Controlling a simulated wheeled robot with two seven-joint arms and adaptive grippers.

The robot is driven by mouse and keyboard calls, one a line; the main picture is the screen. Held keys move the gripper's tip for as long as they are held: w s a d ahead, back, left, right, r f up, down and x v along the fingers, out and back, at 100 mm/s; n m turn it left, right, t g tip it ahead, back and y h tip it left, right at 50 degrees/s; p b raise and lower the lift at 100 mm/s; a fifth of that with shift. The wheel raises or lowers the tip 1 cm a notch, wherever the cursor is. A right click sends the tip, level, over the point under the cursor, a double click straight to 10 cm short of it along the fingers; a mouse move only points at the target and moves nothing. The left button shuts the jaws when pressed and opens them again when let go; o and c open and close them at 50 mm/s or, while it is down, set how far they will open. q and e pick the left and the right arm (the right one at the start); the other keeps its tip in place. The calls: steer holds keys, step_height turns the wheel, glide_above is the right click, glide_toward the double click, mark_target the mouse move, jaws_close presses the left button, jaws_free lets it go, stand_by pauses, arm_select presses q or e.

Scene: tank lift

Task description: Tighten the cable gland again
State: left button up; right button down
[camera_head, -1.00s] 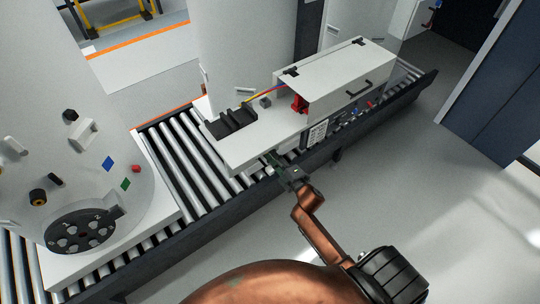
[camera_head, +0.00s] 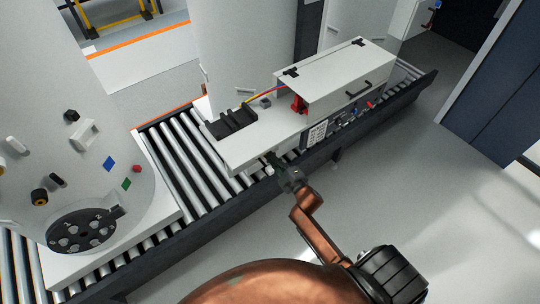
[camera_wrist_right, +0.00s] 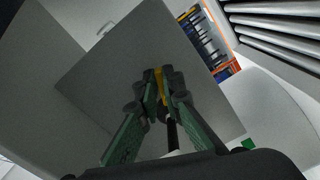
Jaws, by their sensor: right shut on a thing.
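My right gripper (camera_head: 275,161) reaches the near edge of the white unit (camera_head: 247,148) on the conveyor. In the right wrist view its green-sided fingers (camera_wrist_right: 162,88) are closed around a small part in front of a grey panel (camera_wrist_right: 130,65). I take this part to be the cable gland; it is mostly hidden by the fingers. A yellowish piece (camera_wrist_right: 159,78) shows between the fingertips, and a short black cable-like piece (camera_wrist_right: 172,132) shows below them. My left gripper is not in view.
The roller conveyor (camera_head: 183,165) runs diagonally under the unit. A large white tank (camera_head: 60,130) with a black round flange (camera_head: 82,232) stands at the left. A lidded box (camera_head: 335,75) sits on the unit. The floor at the right is clear.

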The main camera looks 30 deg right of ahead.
mark_target(252, 163)
steer(key=shift+s+a+f+m+p, duration=0.1)
steer(key=shift+a+f+m+p, duration=0.8)
steer(key=shift+m, duration=1.95)
steer(key=shift+s+a+f+m+p, duration=0.15)
steer(key=shift+a+m+p, duration=1.35)
steer(key=shift+m, duration=1.3)
steer(key=shift+s+a+f+m+p, duration=0.1)
steer(key=shift+a+f+m+p, duration=0.75)
steer(key=shift+m, duration=2)
steer(key=shift+a+r+p, duration=0.15)
steer(key=shift+r+p, duration=0.15)
steer(key=shift+p, duration=0.25)
steer(key=c, duration=2.1)
jaws_free()
